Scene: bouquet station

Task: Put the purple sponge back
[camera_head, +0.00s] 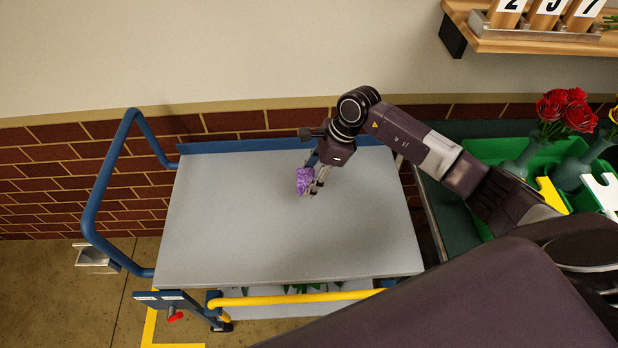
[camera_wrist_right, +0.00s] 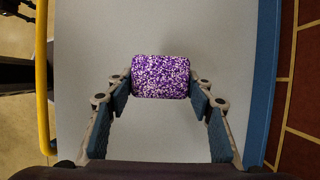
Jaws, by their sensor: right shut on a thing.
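The purple sponge (camera_head: 304,181) is a speckled purple and white block. It shows large between the fingers in the right wrist view (camera_wrist_right: 160,76). My right gripper (camera_head: 316,184) is shut on the sponge, with a blue-padded finger at each side of it. The gripper points down over the grey top of a cart (camera_head: 230,225). I cannot tell whether the sponge touches the cart top or hangs just above it. My left gripper is not in view.
The cart top is otherwise bare, with a blue handle (camera_head: 94,190) at left and a yellow bar (camera_head: 295,298) in front. At right, a green tray (camera_head: 538,163) holds vases with red roses (camera_head: 566,108). A wooden shelf (camera_head: 480,40) with numbered holders hangs above.

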